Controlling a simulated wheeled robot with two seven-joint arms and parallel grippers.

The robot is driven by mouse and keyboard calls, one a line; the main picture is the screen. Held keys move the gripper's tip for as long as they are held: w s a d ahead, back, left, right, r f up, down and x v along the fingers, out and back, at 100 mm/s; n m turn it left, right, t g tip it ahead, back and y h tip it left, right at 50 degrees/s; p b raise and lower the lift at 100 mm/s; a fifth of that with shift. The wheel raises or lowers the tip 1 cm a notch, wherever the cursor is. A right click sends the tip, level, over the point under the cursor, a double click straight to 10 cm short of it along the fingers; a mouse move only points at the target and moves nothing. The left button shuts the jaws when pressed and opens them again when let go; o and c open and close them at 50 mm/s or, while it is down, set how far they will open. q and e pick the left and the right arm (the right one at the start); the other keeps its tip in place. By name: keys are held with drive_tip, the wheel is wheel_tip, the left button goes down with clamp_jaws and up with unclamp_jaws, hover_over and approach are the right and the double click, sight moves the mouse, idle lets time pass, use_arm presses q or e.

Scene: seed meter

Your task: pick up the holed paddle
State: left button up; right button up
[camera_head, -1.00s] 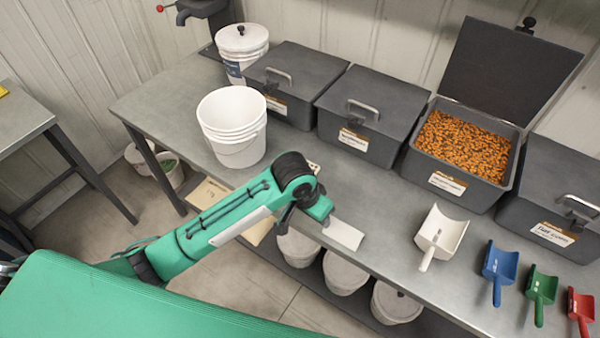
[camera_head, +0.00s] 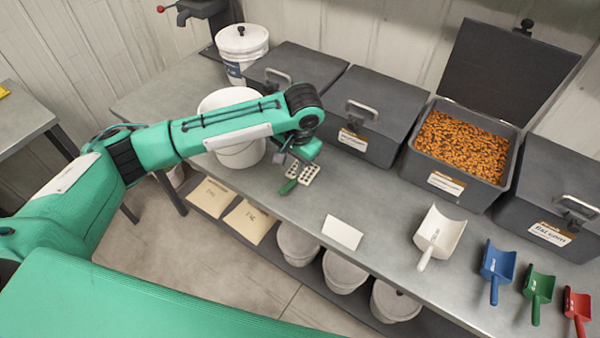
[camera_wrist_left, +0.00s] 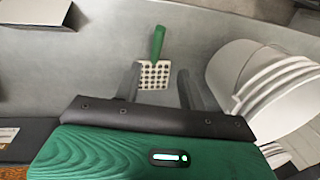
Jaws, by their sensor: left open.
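The holed paddle (camera_head: 307,174) lies flat on the metal bench, a pale plate with rows of dark holes and a green handle that points toward the bench's front edge. It also shows in the left wrist view (camera_wrist_left: 155,75), with the green handle pointing up in the picture. My left gripper (camera_head: 291,163) is above the bench at the paddle, its fingers partly hidden by the wrist in the head view. In the left wrist view the open fingers (camera_wrist_left: 159,88) stand apart on either side of the plate, with nothing between them held. My right gripper is not in view.
A white bucket (camera_head: 238,155) stands close beside the paddle, behind my left forearm. Grey lidded bins (camera_head: 372,108) line the back; one is open with orange seed (camera_head: 462,146). A white card (camera_head: 342,232) and several scoops, including a white one (camera_head: 440,232), lie to the right.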

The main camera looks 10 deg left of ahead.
use_arm(q)
drive_tip(key=p, duration=0.1)
hover_over(287, 185)
drive_tip(key=f, duration=0.5)
drive_tip(key=shift+d+f, duration=0.35)
drive_tip(key=shift+f, duration=0.05)
drive_tip(key=shift+s+f+p, duration=0.1)
drive_tip(key=shift+f+p, duration=0.2)
drive_tip(key=f, duration=0.1)
drive_tip(key=f+p, duration=0.1)
drive_tip(key=f, duration=0.1)
drive_tip(key=shift+s+a+f, duration=0.1)
drive_tip(key=shift+a+f, duration=0.1)
drive_tip(key=shift+f, duration=0.1)
drive_tip(key=shift+a+f+p, duration=0.1)
drive_tip(key=shift+f+p, duration=0.2)
drive_tip(key=shift+f, duration=0.2)
clamp_jaws()
